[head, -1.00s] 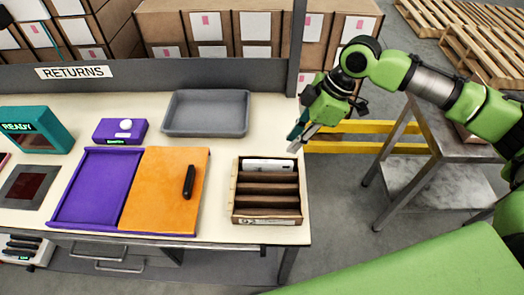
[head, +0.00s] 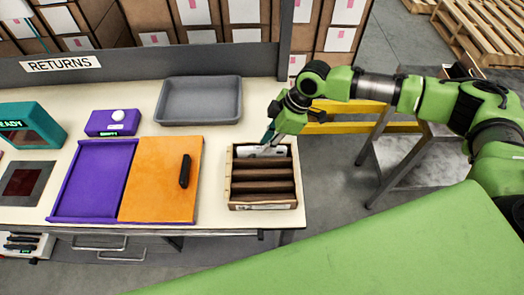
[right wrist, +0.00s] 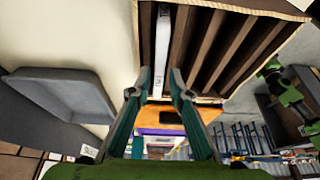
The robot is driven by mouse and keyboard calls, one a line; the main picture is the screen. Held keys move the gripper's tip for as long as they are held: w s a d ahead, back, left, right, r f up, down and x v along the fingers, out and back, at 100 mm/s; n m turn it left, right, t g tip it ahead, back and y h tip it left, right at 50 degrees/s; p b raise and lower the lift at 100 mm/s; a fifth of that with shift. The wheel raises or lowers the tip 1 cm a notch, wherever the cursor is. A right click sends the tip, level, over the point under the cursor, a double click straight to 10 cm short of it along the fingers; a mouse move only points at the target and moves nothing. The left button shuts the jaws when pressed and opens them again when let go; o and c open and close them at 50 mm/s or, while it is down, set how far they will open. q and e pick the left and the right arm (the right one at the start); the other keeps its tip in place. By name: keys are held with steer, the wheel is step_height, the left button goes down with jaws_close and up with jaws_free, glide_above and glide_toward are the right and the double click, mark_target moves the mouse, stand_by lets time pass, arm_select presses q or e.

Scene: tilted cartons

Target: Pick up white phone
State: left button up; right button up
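The white phone (head: 262,152) stands on edge in the rearmost slot of a wooden slotted box (head: 262,206) at the table's right end. My right gripper (head: 267,140) is at the back of the box, right over the phone. In the right wrist view the phone (right wrist: 161,50) shows as a narrow white strip in its slot. The teal fingers of my right gripper (right wrist: 156,92) are spread apart, one on each side of the phone's line. I cannot tell whether they touch it. My left gripper is not in view.
A grey tray (head: 200,102) lies behind and left of the box. An orange panel (head: 152,195) with a black object (head: 185,171) and a purple panel (head: 95,182) lie to the left. Brown dividers (head: 263,187) stand close in front of the phone.

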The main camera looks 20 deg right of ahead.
steer(key=shift+x, duration=1.2)
steer(key=shift+w, duration=0.1)
jaws_close()
steer(key=shift+r, duration=0.1)
